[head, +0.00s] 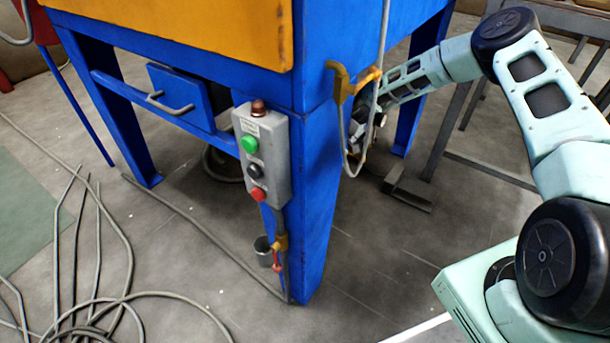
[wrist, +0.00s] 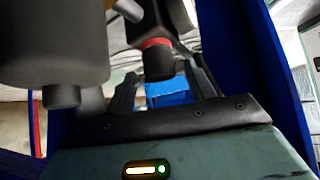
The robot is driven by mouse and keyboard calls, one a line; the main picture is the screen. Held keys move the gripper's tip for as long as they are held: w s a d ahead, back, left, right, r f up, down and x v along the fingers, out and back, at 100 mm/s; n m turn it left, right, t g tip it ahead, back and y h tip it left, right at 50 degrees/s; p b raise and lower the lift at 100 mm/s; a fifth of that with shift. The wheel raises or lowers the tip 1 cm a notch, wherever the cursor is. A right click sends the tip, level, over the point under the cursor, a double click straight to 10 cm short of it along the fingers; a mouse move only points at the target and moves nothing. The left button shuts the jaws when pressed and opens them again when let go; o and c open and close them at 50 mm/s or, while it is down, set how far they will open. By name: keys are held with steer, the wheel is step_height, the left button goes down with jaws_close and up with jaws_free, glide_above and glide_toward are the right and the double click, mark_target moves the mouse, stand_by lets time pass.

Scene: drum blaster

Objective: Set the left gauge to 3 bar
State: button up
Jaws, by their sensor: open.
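In the wrist view, a black knob with a red ring (wrist: 157,58) hangs from a dark fitting. My gripper (wrist: 164,80) is open, and its two dark fingers show on either side of this knob. I cannot tell whether they touch it. A large grey cylinder (wrist: 52,45) with a short stub below stands close at the left. No gauge face can be read in either view. In the head view, my gripper is by the right side of the blue cabinet (head: 310,180), mostly hidden behind a hose and yellow brackets.
A grey control box (head: 262,155) with green, black and red buttons is on the cabinet's front leg. A grey hose (head: 386,45) hangs near my arm. Cables (head: 110,300) lie on the floor at left. A metal stand (head: 450,130) is behind my arm.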

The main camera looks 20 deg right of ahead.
steer(key=shift+s+a+f, duration=0.1)
steer(key=shift+a+f, duration=0.35)
steer(key=shift+f, duration=0.05)
steer(key=c, duration=1)
steer(key=shift+o, duration=0.2)
steer(key=shift+r+m+p, duration=0.15)
steer(key=shift+m+p, duration=0.15)
